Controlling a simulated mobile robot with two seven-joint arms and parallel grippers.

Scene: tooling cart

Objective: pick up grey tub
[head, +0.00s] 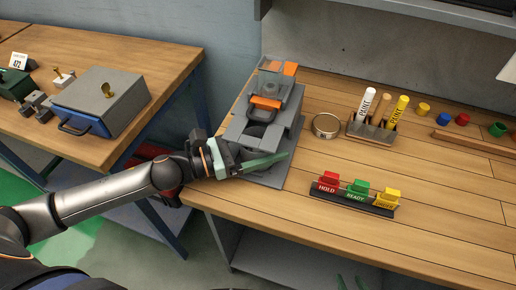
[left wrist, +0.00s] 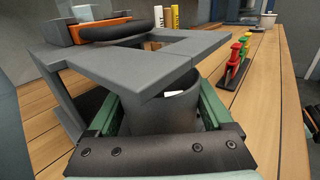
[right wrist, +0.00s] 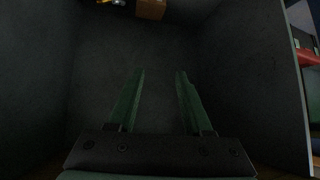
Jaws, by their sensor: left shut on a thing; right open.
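The grey tub (left wrist: 165,112) is a round grey cup between the green fingers of my left gripper (left wrist: 158,115) in the left wrist view. The fingers are shut on its sides, and something white shows inside. In the head view my left gripper (head: 270,161) is at the front of the grey fixture (head: 283,150); I cannot make out the tub there. A flat grey forked part of the fixture overhangs the tub's far side in the wrist view. My right gripper (right wrist: 156,95) is open and empty, facing a dark grey interior.
A round tin (head: 325,125) and a paint-marker holder (head: 371,133) stand right of the fixture. A rack of red, green and yellow tags (head: 352,198) lies near the bench front. Bare wood (head: 440,185) is free to the right. A second bench (head: 170,60) stands left.

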